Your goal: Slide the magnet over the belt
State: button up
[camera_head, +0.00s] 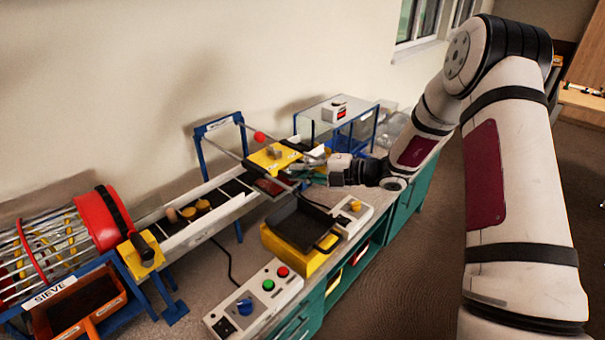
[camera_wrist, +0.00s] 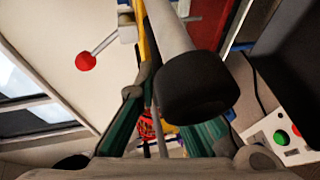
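The magnet carriage, a yellow plate with a small block on it (camera_head: 272,157), sits on two rails of a blue frame over the dark belt (camera_head: 232,188). My gripper (camera_head: 312,166) is at the carriage's right side, close to it. In the wrist view a grey bar with a thick black end (camera_wrist: 197,88) stands large between and in front of my finger parts. The black end hides part of the fingers, so I cannot tell whether they touch or grip it. A yellow edge of the carriage (camera_wrist: 146,38) shows behind the bar.
Several small pieces (camera_head: 188,212) lie on the belt. A red ball knob (camera_head: 260,137) stands behind the carriage. A black tray (camera_head: 300,222) on a yellow base and a control box (camera_head: 255,298) are in front. A red sieve drum (camera_head: 103,218) is left.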

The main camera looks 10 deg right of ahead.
jog(key=o, duration=0.5)
jog(key=shift+c, duration=0.2)
jog(key=v, duration=1.2)
jog(key=shift+f, duration=0.1)
